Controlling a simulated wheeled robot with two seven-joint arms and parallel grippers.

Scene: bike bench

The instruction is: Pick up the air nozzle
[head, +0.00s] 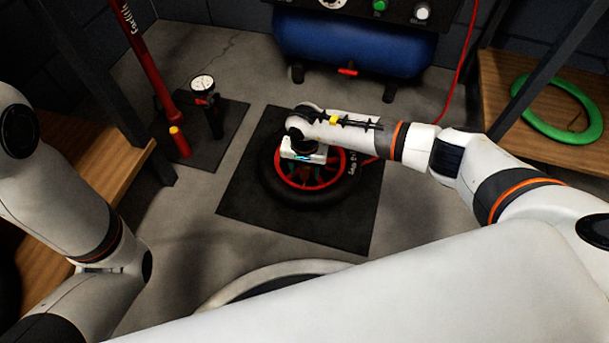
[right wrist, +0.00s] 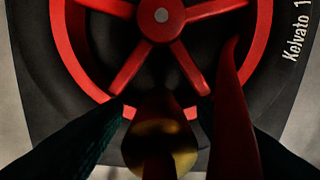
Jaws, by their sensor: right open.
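The air nozzle (right wrist: 160,138) shows in the right wrist view as a blurred, dark red part with a brass-coloured band, low in the middle of the picture. A dark red curved length, apparently its hose (right wrist: 236,115), runs beside it on the right. My right gripper (right wrist: 165,108) is open, with one dark finger on each side of the nozzle. I cannot tell whether either finger touches it. In the head view my right gripper (head: 303,157) is over the wheel and hides the nozzle. My left gripper is outside the view; only its arm shows at the left.
The black-tyred wheel with red spokes (head: 318,183) lies flat on a dark mat (head: 243,200). A red floor pump (head: 160,75) and its gauge (head: 203,83) stand on the left. A blue compressor tank (head: 350,45) is behind. A green tyre (head: 527,112) lies on the right shelf.

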